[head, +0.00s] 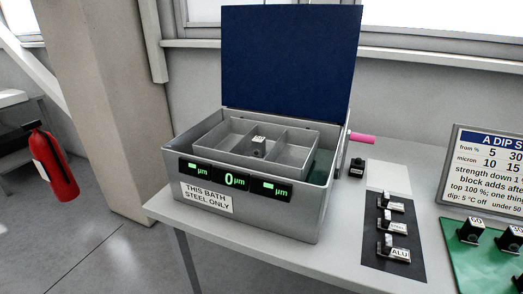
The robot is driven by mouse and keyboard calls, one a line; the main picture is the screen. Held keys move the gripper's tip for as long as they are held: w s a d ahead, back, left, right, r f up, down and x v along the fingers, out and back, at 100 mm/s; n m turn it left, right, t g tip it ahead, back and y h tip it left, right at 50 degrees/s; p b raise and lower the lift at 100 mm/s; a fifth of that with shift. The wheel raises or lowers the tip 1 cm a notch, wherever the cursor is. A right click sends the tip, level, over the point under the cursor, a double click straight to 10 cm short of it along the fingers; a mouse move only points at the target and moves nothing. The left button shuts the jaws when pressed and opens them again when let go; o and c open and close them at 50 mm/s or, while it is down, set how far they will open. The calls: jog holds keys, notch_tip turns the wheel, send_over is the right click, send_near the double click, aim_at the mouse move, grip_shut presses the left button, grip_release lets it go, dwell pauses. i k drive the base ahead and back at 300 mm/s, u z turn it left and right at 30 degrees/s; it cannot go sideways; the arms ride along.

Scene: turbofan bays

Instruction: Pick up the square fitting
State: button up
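A small dark fitting with a white label (258,145) stands in the middle compartment of the grey divided tray (220,131), inside the open metal bath. It looks block-like, but its exact shape is too small to tell. Another small dark block (357,168) stands on the table right of the bath. Several small dark and metal pieces with white labels, one reading ALU (400,255), stand in a column on a dark mat (408,271). I cannot tell for sure which piece is the square fitting. My gripper is not in view.
The bath (295,222) has a raised blue lid (290,55), a pink-handled crank (361,138) at its right and a "THIS BATH STEEL ONLY" sign (207,197). A green board (470,262) with labelled blocks and an instruction sign (490,165) stand right. A fire extinguisher (58,170) is left.

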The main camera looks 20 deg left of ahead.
aim_at(259, 151)
jog(key=z, duration=2.3)
jog(key=k, duration=1.4)
jog(key=u, duration=1.85)
jog(key=i, duration=0.9)
jog(key=u, duration=0.05)
